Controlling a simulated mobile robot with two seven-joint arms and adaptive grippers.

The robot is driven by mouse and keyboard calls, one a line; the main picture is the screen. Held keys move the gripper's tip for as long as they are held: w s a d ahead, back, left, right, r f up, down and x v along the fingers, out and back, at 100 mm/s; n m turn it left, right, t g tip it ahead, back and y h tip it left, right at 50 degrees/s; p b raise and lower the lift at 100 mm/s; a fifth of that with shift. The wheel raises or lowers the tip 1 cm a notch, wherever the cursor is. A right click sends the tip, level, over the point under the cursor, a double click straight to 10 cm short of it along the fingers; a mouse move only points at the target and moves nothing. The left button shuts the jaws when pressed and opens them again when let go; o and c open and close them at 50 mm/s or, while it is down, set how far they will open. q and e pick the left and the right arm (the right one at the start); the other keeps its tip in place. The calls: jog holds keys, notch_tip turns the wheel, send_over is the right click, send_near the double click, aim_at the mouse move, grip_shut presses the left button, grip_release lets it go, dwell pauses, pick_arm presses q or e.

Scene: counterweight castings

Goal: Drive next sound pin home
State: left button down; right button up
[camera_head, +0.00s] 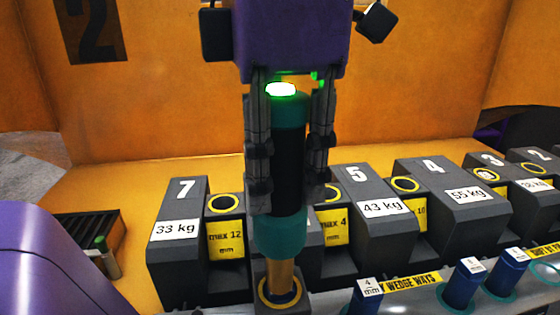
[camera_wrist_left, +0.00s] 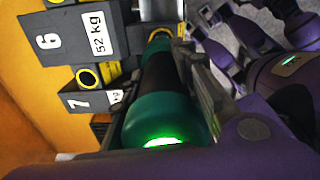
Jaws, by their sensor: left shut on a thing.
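My left gripper (camera_head: 288,190) comes down from the top of the head view, shut on an upright teal and black cylindrical tool (camera_head: 289,150) with a glowing green-white light on top. The tool also shows in the left wrist view (camera_wrist_left: 158,85). Below its teal lower end is a brass-coloured shaft (camera_head: 280,275); I cannot tell whether it is a pin or the tool's tip. The shaft stands in a yellow-ringed hole (camera_head: 280,304). The casting marked 6, 52 kg (camera_wrist_left: 85,35) is mostly hidden behind the tool in the head view. My right gripper is not in view.
Dark numbered castings stand in a row: 7 (camera_head: 176,258), 5 (camera_head: 375,235), 4 (camera_head: 458,212) and others, with yellow-ringed holes and yellow max labels between. Blue capped pieces (camera_head: 460,285) stand in front at the right. A dark slotted tray (camera_head: 85,232) lies left.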

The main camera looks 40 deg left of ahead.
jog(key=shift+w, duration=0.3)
pick_arm(q)
jog(key=shift+f, duration=0.15)
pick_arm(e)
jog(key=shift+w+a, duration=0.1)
pick_arm(q)
jog(key=shift+f, duration=0.25)
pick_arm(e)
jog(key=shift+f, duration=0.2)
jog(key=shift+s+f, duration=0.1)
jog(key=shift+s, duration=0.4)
